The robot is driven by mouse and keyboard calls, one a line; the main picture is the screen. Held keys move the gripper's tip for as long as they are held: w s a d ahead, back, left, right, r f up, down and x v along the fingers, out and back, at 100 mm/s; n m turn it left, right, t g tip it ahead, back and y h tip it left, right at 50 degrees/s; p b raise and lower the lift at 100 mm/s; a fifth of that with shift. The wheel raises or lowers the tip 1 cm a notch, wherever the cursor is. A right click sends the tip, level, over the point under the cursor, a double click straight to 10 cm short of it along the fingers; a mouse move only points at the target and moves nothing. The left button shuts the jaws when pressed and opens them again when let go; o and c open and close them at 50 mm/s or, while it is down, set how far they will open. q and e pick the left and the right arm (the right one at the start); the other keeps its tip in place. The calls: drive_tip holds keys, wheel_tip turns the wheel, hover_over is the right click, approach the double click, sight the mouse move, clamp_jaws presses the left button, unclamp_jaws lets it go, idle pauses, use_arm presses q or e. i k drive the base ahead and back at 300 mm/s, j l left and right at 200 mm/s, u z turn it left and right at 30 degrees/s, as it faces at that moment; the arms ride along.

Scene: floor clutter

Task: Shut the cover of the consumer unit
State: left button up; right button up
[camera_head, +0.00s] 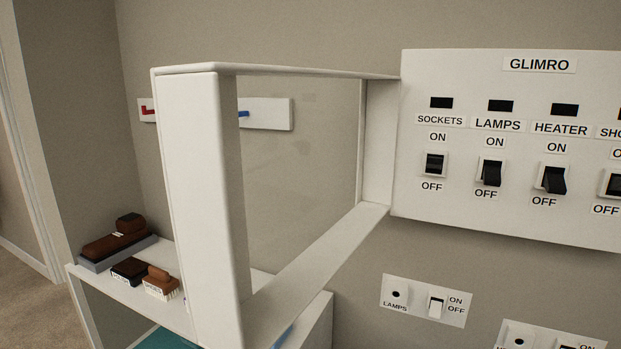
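The consumer unit (472,78) is a white panel on the wall at the right, labelled GLIMRO. It has a row of black switches under labels for SOCKETS, LAMPS, HEATER and another cut off at the right edge. Its cover (203,180) is a white frame with a clear pane. The cover stands wide open, sticking out from the unit's left side towards me and to the left. Neither of my grippers shows in this view.
A white shelf (82,274) at the lower left bears brushes, including a brown one (116,242). A white rail with hooks (268,114) is on the wall behind the cover. A LAMPS switch plate (420,302) is below the unit, with another plate at the bottom right.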

sight(196, 104)
drive_tip(key=i+j+z, duration=0.2)
drive_tip(key=j+z, duration=0.15)
drive_tip(key=i+j+z, duration=0.15)
drive_tip(key=j+z, duration=0.2)
drive_tip(key=i+j+z, duration=0.1)
drive_tip(key=j+z, duration=0.6)
drive_tip(key=j, duration=0.2)
